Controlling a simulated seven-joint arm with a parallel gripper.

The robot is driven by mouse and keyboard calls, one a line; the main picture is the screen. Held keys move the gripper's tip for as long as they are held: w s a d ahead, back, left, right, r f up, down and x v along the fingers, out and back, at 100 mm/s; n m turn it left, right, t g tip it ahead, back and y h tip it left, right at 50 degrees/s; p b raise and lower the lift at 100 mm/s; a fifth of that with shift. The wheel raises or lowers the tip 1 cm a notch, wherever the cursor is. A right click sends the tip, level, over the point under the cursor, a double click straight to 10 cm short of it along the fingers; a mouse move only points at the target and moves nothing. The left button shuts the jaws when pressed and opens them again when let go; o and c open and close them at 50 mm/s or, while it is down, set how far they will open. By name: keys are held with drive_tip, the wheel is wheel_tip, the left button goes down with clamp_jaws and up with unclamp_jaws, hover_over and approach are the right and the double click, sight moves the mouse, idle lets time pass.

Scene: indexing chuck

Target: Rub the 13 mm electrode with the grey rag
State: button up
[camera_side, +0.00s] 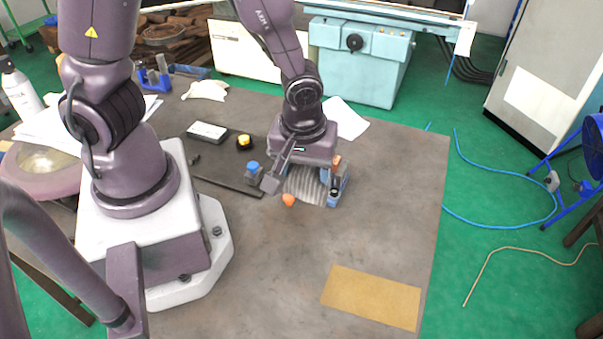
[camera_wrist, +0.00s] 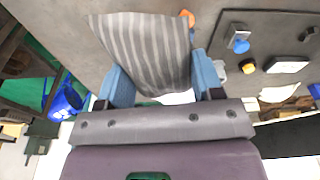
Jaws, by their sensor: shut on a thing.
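The grey striped rag (camera_wrist: 150,40) hangs between the two blue fingers of my gripper (camera_wrist: 160,72) in the wrist view. In the side view my gripper (camera_side: 318,186) holds the rag (camera_side: 303,185) low over the table. A small orange piece (camera_side: 288,200) shows at the rag's edge, and also in the wrist view (camera_wrist: 187,18). I cannot tell whether it touches the rag. A blue-topped piece (camera_side: 253,167) and a yellow-topped piece (camera_side: 244,142) stand to the left. No size marking is readable, so I cannot tell which thing is the 13 mm electrode.
A tan sheet (camera_side: 372,297) lies at the front right. White paper (camera_side: 345,119) and a pale cloth (camera_side: 206,90) lie at the back. The table's right side is mostly clear.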

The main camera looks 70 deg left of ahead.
drive_tip(key=w+a+r+n+g, duration=0.1)
drive_tip(key=w+a+n, duration=0.3)
drive_tip(key=w, duration=0.2)
drive_tip(key=w+a+r+n, duration=0.1)
drive_tip(key=w+a+n, duration=0.2)
drive_tip(key=w+n, duration=0.15)
drive_tip(key=shift+m, duration=0.25)
drive_tip(key=shift+w+f, duration=0.2)
drive_tip(key=shift+f, duration=1.75)
drive_tip(key=shift+w+f, duration=0.15)
drive_tip(key=shift+f, duration=1.8)
drive_tip(key=shift+s+a, duration=1.3)
drive_tip(key=shift+a, duration=0.05)
drive_tip(key=shift+c, duration=0.3)
drive_tip(key=shift+w+d, duration=1.4)
wheel_tip(320, 180, up, 8)
drive_tip(key=shift+a, duration=0.1)
